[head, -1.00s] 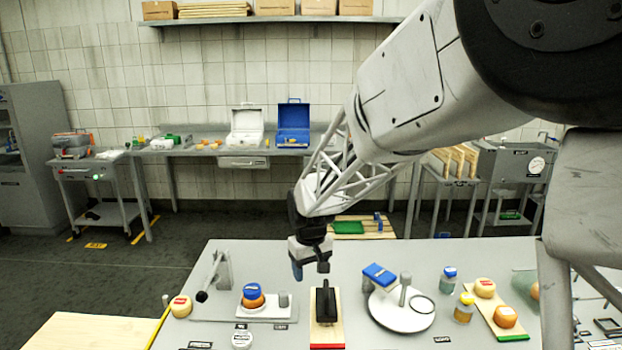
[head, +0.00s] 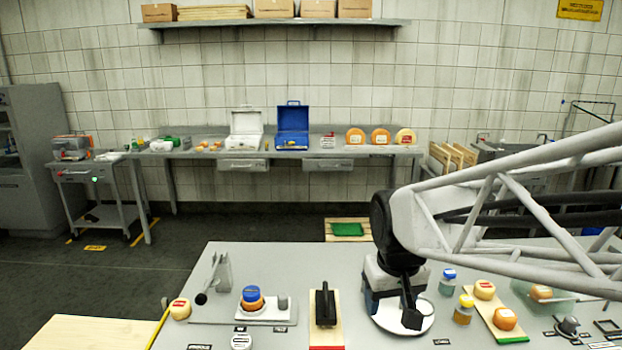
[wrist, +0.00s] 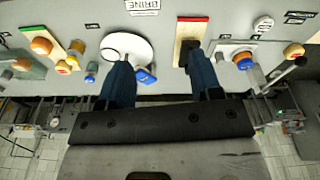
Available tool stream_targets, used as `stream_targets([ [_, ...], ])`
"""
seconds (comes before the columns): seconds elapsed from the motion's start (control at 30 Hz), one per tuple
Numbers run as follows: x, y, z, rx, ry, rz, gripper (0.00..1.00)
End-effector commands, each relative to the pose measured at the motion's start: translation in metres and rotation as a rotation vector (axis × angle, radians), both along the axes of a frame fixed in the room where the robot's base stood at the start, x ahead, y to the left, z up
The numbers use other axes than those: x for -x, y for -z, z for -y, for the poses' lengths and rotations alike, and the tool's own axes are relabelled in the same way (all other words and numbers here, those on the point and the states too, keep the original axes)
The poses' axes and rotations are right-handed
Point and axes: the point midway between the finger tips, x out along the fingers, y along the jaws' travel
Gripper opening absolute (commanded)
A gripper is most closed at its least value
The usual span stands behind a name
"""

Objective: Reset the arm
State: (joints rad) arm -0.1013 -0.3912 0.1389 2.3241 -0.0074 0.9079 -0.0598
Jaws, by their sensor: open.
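My gripper (head: 402,308) is in the head view above the right-centre of the grey table, in front of the round white plate (head: 424,325), which it partly hides. The white plate (wrist: 140,47) lies beyond the left finger there, and a blue block (wrist: 146,75) is beside that finger. A wooden board (wrist: 192,22) with a black handled tool (wrist: 186,52) lies beyond the right finger.
At left are a single cheese (head: 180,308) and a stand with a blue-topped orange wheel (head: 252,298).

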Motion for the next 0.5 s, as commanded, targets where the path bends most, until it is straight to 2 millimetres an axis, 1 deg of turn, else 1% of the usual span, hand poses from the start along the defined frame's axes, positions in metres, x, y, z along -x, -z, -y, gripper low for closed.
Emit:
stream_targets([
  [0.03,0.013,-0.003,0.006,-0.001,0.017,0.009,0.59],
  [0.3,0.074,-0.004,0.029,-0.009,0.098,0.040,0.59],
  [0.5,0.113,0.000,0.041,-0.013,0.151,0.060,0.59],
])
